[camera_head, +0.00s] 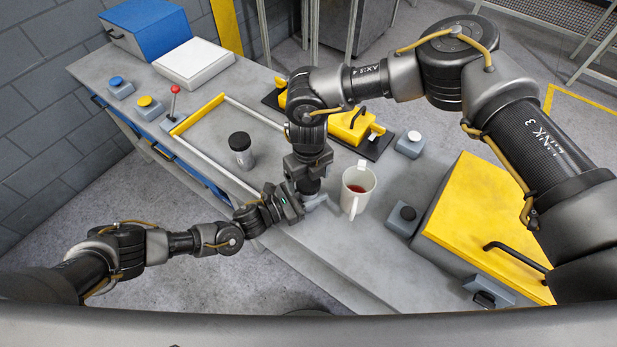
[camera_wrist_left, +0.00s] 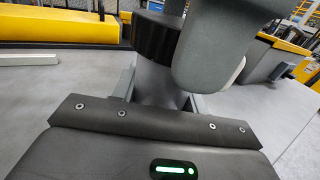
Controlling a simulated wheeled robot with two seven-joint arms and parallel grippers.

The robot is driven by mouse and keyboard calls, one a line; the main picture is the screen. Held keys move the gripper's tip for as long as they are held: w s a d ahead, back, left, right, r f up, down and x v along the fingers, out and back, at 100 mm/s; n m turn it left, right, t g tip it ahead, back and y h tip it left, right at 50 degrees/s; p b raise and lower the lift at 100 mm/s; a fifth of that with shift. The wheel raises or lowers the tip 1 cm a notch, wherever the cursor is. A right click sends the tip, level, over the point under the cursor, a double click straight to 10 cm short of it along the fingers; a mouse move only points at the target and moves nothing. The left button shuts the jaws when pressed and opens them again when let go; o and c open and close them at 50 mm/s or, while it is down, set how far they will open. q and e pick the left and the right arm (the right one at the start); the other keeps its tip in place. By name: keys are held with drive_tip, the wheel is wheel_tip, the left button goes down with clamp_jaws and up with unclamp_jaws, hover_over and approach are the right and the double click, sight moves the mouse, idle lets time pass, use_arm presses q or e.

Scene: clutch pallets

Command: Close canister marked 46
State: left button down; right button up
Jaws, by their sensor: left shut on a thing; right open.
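My left gripper (camera_head: 312,202) is shut on a grey canister (camera_wrist_left: 157,88) in the left wrist view. A black ribbed lid (camera_wrist_left: 155,38) is at the canister's top; I cannot tell whether it is seated. Another grey canister with a black lid (camera_head: 242,152) stands upright on the table to the left. No number is readable on either.
A white mug with red liquid (camera_head: 358,192) stands close right of the grippers. A yellow box (camera_head: 485,215), grey-blue button blocks (camera_head: 403,219) and a black tray (camera_head: 375,145) with yellow parts lie right and behind. A yellow-and-white frame (camera_head: 205,113) lies left. The table's front edge is near.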

wheel_tip(320, 180, up, 12)
idle(0.4)
drive_tip(key=shift+f, duration=0.15)
use_arm(q)
drive_tip(key=c, duration=0.7)
unclamp_jaws()
drive_tip(key=b+v, duration=0.2)
drive_tip(key=v, duration=0.8)
drive_tip(key=shift+s+a+b, duration=0.15)
drive_tip(key=shift+a+b, duration=0.15)
drive_tip(key=shift+a, duration=0.1)
use_arm(e)
wheel_tip(320, 180, down, 3)
drive_tip(key=shift+r, duration=0.2)
